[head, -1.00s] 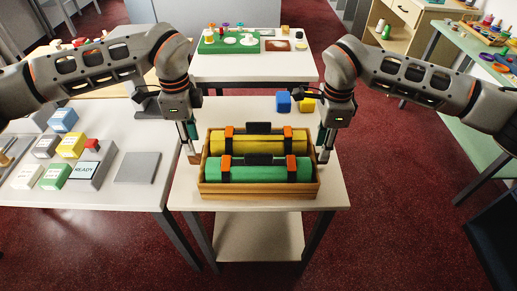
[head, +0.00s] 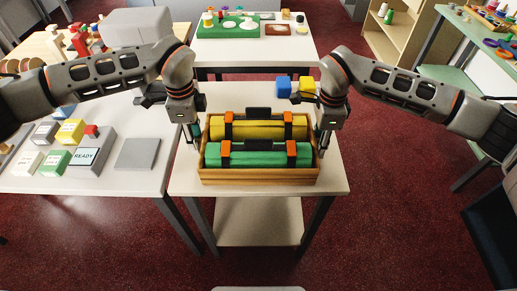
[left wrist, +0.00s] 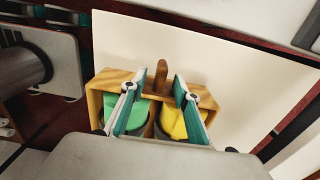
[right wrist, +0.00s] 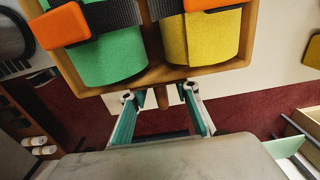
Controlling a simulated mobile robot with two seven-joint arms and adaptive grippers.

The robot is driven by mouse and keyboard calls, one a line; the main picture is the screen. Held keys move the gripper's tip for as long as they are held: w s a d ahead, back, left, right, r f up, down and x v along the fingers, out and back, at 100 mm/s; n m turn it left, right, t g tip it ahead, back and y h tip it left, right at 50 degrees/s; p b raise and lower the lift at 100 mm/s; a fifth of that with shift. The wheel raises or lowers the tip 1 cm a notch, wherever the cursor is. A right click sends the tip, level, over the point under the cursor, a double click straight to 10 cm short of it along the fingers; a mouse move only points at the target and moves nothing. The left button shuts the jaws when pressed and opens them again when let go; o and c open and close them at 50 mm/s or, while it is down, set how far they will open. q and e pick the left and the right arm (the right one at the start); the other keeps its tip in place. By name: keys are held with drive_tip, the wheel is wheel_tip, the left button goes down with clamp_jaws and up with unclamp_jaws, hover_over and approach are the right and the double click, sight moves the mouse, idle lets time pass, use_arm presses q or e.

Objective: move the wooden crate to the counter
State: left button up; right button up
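The wooden crate (head: 260,178) stands level on a small white table (head: 330,178) in the head view. It holds a yellow roll (head: 258,130) behind and a green roll (head: 258,158) in front, with black and orange straps. My left gripper (head: 196,146) is at its left end; in the left wrist view its fingers (left wrist: 155,84) stand apart, either side of a wooden handle (left wrist: 161,78). My right gripper (head: 322,148) is at its right end; in the right wrist view its fingers (right wrist: 160,95) are apart near a wooden piece at the crate's end. Contact cannot be told.
A blue cube (head: 283,84) and a yellow cube (head: 307,88) lie behind the crate. The left table (head: 130,182) carries several small boxes, a READY block (head: 88,157) and a bare grey plate (head: 138,154). A far white table (head: 250,55) holds a green mat (head: 232,32).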

use_arm(q)
drive_tip(key=shift+f, duration=0.7)
use_arm(e)
drive_tip(key=shift+f, duration=0.7)
use_arm(q)
clamp_jaws()
use_arm(e)
clamp_jaws()
use_arm(q)
drive_tip(key=shift+r, duration=0.2)
use_arm(e)
drive_tip(key=shift+r, duration=0.15)
